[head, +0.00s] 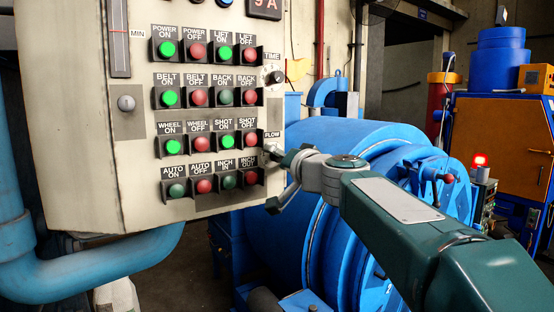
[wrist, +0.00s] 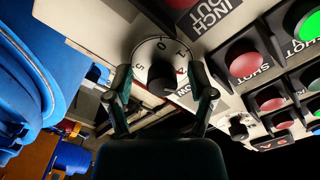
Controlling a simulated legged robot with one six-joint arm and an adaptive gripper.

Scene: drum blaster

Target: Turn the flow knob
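The flow knob is a small black knob (wrist: 161,82) in the wrist view, on a round white dial (wrist: 150,50) with numbers. Beside the dial is a label, partly covered, that ends in "OW". My gripper (wrist: 161,78) is open, with one finger on either side of the knob and visible gaps between. I cannot tell how deep the fingertips reach towards the panel. In the head view my gripper (head: 275,172) is at the panel's right edge, just below the FLOW label (head: 272,134). It largely hides the knob there.
The beige control panel (head: 75,130) carries rows of green and red buttons, with the INCH OUT button (head: 251,178) close to my gripper. The TIME knob (head: 277,77) sits higher up. A large blue drum machine (head: 330,150) stands behind my arm.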

